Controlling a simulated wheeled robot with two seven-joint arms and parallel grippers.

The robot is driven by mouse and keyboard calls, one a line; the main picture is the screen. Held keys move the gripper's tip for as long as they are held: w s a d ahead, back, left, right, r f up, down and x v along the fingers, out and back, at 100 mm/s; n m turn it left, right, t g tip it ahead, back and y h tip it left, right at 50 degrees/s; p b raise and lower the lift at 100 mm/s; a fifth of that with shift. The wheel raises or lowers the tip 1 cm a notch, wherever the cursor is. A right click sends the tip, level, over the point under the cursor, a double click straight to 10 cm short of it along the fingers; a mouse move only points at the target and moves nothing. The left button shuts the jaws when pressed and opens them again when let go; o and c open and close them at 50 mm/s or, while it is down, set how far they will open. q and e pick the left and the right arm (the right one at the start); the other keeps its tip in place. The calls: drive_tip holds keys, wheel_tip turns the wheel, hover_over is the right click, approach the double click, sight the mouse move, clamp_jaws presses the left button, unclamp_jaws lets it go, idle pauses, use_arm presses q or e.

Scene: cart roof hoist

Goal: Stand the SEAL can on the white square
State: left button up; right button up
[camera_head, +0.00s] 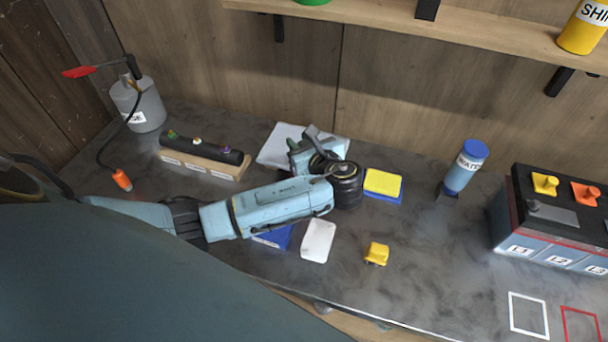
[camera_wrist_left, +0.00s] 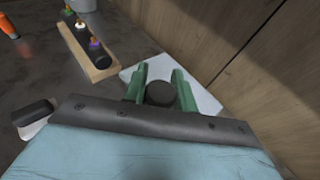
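My left gripper (camera_head: 314,140) is over the pale sheet at the back of the bench. In the left wrist view its green fingers (camera_wrist_left: 160,80) stand on both sides of a dark round thing (camera_wrist_left: 160,94). This may be a can's top, but no label shows. I cannot tell whether the fingers press on it. I can read SEAL on no can. A white outlined square (camera_head: 528,315) is marked on the bench at the front right, bare. The pale sheet (camera_head: 275,152) also shows in the left wrist view (camera_wrist_left: 205,98). My right gripper is not in view.
A blue can (camera_head: 462,168) stands right of centre, left of a battery (camera_head: 548,225). A red outlined square (camera_head: 580,325) adjoins the white one. A yellow block (camera_head: 376,253), a yellow-and-blue pad (camera_head: 383,184), a rack (camera_head: 205,160) and a grey sprayer (camera_head: 140,105) stand about. A shelf (camera_head: 400,22) overhangs the back.

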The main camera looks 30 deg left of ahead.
use_arm(q)
clamp_jaws()
